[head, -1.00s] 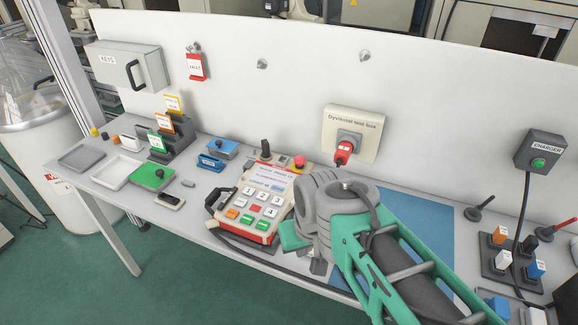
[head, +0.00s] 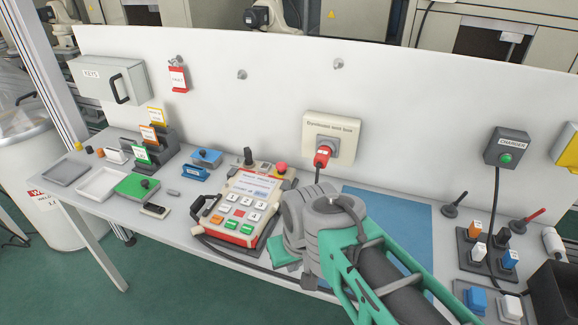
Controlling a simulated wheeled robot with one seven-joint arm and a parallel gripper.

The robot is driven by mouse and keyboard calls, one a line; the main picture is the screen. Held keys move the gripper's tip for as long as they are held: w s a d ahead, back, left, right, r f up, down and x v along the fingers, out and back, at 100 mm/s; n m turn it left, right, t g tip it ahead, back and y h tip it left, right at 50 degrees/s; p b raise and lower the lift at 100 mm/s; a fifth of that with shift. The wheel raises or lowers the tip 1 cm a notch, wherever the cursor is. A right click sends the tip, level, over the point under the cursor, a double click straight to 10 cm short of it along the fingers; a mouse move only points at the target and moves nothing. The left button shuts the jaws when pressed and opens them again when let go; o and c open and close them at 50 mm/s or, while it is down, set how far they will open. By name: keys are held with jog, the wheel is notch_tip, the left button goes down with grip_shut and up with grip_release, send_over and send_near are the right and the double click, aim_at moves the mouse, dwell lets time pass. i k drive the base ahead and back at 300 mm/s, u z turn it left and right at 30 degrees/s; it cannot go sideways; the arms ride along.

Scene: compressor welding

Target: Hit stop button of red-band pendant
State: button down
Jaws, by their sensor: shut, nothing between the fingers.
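The pendant (head: 247,203) lies on the bench, with a cream body, a pale screen, a keypad and a red band along its lower edge. A red mushroom stop button (head: 281,168) stands at its top right corner, uncovered and apart from my arm. A dark knob (head: 248,155) stands at its top left. My arm's grey joint and green link are just right of the pendant, close to its right side in the picture. My gripper's fingers are hidden behind or below these links.
A cable runs along the bench front. Trays and a card rack are at left. A blue mat (head: 400,225) lies right of my arm. Switches and a charger (head: 506,147) are farther right.

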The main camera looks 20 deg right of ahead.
aim_at(281, 167)
jog(key=k, duration=1.2)
jog(key=u, duration=0.35)
jog(key=i, duration=0.55)
jog(key=u, duration=0.8)
jog(key=i, duration=0.85)
jog(key=z, duration=0.55)
jog(key=i, duration=0.95)
jog(key=z, duration=0.75)
